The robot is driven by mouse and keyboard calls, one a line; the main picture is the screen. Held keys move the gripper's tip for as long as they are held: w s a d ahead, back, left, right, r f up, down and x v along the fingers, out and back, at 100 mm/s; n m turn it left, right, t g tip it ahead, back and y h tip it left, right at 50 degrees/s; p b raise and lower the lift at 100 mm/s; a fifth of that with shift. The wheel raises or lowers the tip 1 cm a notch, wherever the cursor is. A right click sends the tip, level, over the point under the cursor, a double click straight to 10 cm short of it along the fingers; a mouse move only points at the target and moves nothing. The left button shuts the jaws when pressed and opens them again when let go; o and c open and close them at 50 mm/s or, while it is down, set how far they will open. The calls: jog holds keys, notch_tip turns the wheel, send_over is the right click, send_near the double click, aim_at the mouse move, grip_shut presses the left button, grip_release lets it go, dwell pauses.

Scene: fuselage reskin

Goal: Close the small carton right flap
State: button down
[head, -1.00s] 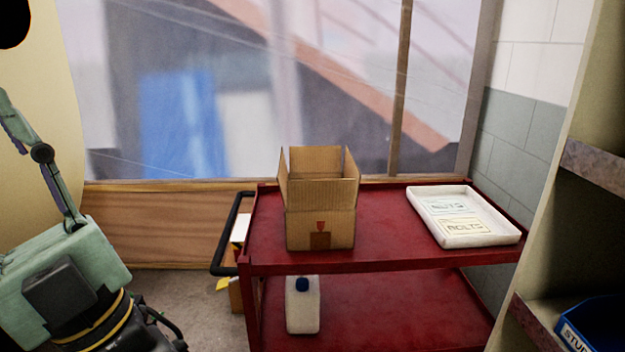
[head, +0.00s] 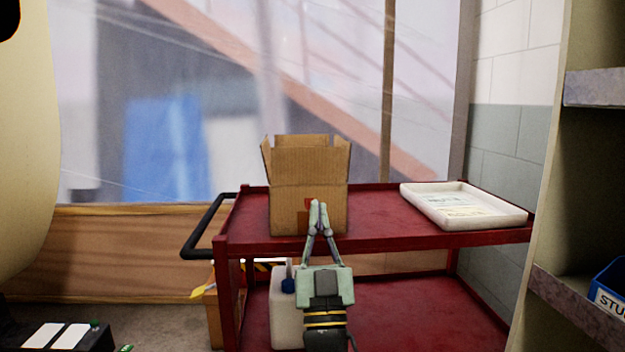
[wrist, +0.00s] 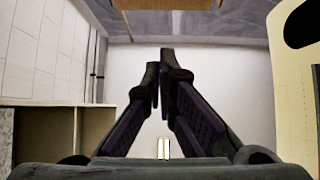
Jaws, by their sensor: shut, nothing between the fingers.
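The small carton (head: 309,185) is brown cardboard and stands upright on the top shelf of the red cart, with its flaps standing up and its top open. The right flap (head: 343,157) is raised at the carton's right side. My gripper (head: 319,204) is shut and empty. In the head view its fingertips show in front of the carton's lower front face and cover part of the red mark there; I cannot tell whether they touch. In the wrist view the shut fingers (wrist: 160,68) point up the picture, and a brown cardboard edge (wrist: 165,4) shows at the top.
The red cart (head: 385,236) carries a white tray (head: 460,218) with labels at its right. A white jug with a blue cap (head: 284,312) stands on the lower shelf. A shelving unit (head: 590,190) is at the right. The cart top between carton and tray is clear.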

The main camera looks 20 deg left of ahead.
aim_at(313, 159)
jog(key=shift+y, duration=0.3)
jog(key=shift+w+a+f+p+x, duration=0.15)
jog(key=shift+w+f+p+x, duration=0.2)
jog(key=shift+x, duration=1.75)
jog(key=shift+w+a+f+p+x, duration=0.15)
jog(key=shift+w+f+p+x, duration=0.15)
jog(key=shift+x, duration=1.85)
jog(key=shift+w+a+f+p+x, duration=0.15)
jog(key=shift+w+f+p+x, duration=0.2)
jog(key=shift+x, duration=1.75)
jog(key=shift+r, duration=0.1)
